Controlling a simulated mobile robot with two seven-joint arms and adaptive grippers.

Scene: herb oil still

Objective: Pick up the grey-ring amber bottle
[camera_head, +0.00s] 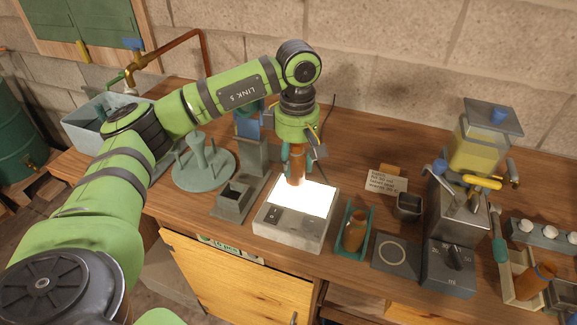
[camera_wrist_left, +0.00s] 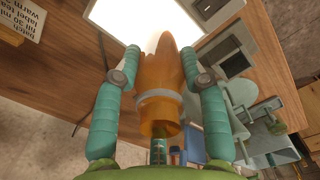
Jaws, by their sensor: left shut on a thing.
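The amber bottle with a grey ring (camera_wrist_left: 158,95) is between the two green fingers of my left gripper (camera_wrist_left: 160,60) in the wrist view. The fingers press on it from both sides. In the head view my left gripper (camera_head: 299,160) points down over the lit white panel box (camera_head: 289,236), and the bottle (camera_head: 296,176) shows partly between the fingers. I cannot tell whether its lower end touches the panel. My right gripper is not in view.
Another amber bottle (camera_head: 356,230) lies in a green tray right of the panel, and one more (camera_head: 537,276) is at the far right. A dark plate (camera_head: 396,256), a dial unit (camera_head: 448,268) and a still (camera_head: 470,150) stand right. A green pegged stand (camera_head: 203,170) is left.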

